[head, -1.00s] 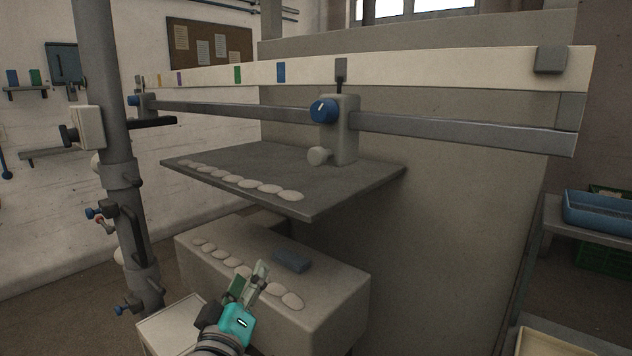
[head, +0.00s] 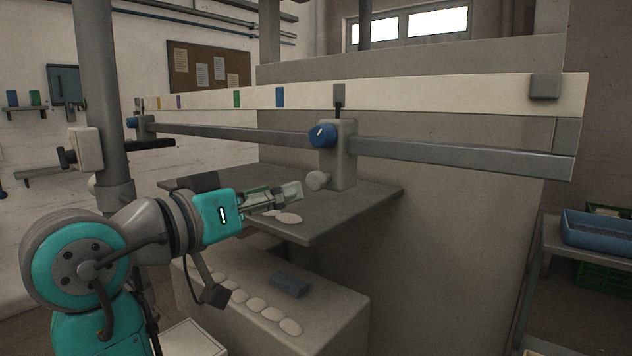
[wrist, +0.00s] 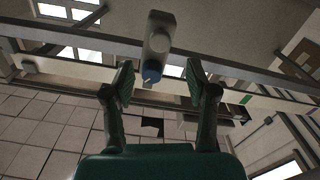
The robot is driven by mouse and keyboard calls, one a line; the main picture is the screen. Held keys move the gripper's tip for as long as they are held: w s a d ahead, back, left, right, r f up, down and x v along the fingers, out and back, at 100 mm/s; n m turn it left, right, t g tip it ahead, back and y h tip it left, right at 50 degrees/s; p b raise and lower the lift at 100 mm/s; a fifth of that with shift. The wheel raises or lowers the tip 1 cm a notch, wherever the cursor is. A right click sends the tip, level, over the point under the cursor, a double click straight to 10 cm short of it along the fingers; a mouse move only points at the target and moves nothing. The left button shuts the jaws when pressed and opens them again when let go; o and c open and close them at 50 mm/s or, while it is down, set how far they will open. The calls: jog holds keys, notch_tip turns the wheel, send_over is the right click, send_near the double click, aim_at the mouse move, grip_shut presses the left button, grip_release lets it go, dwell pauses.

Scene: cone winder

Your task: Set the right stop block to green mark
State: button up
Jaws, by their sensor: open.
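The green mark (head: 237,98) is farther left on the strip. My gripper (head: 295,191) is open and empty, left of the block and lower than the blue knob. In the wrist view the block (wrist: 158,38) and its blue knob (wrist: 152,70) show ahead between my open fingers (wrist: 160,80).
The rail (head: 450,157) runs below the scale strip (head: 430,97). A left stop block (head: 145,128) sits at its far left end. A dark shelf (head: 345,205) with pale rounded pieces lies under the rail. A grey post (head: 100,110) stands at the left.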

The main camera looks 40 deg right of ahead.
aim_at(313, 182)
jog(key=d, duration=0.3)
jog(key=w+d, duration=0.1)
jog(key=d, duration=0.2)
jog(key=w+d, duration=0.1)
jog(key=d, duration=0.2)
jog(key=shift+d, duration=0.3)
jog(key=shift+s, duration=0.1)
grip_shut()
